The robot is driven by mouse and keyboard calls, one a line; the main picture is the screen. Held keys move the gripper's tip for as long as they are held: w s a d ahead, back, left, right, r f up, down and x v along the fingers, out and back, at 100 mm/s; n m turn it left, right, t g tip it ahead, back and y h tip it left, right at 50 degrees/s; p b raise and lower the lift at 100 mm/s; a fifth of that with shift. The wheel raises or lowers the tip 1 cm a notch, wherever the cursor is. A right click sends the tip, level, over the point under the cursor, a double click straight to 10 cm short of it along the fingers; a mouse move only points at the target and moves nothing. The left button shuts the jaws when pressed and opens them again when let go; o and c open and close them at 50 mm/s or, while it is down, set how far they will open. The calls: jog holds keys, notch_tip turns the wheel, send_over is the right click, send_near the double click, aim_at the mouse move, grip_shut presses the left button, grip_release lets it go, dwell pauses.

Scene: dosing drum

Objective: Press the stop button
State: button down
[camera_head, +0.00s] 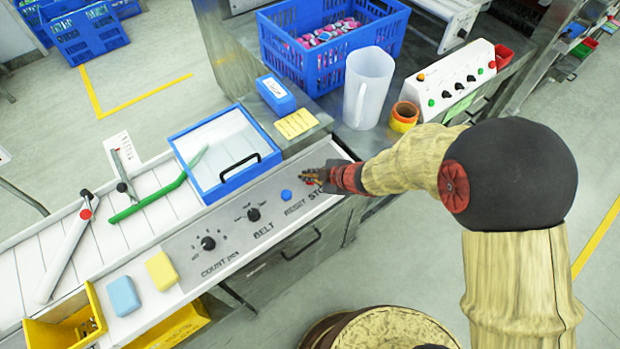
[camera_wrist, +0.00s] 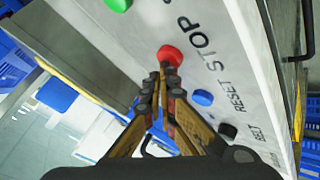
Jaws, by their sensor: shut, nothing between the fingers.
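The red stop button (camera_wrist: 170,55) sits on the grey control panel (camera_wrist: 225,75) beside the printed word STOP in the wrist view. My gripper (camera_wrist: 163,72) is shut and empty, with its fingertips at the lower edge of the red button in that view. I cannot tell whether the tips touch it. In the head view my gripper (camera_head: 308,177) is over the right end of the panel (camera_head: 230,228), and it hides the stop button there. The blue reset button (camera_wrist: 203,97) is just beside it and also shows in the head view (camera_head: 286,194).
Black belt (camera_head: 253,214) and count (camera_head: 208,243) knobs are further left on the panel. A blue-framed clear lid (camera_head: 225,150) stands behind it.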

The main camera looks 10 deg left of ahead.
jog(key=shift+f, duration=0.35)
jog(key=shift+r, duration=0.1)
dwell(0.4)
jog(key=shift+r+p, duration=0.8)
jog(key=shift+r, duration=0.05)
notch_tip(320, 180, up, 5)
jog(key=p, duration=0.5)
dwell(0.6)
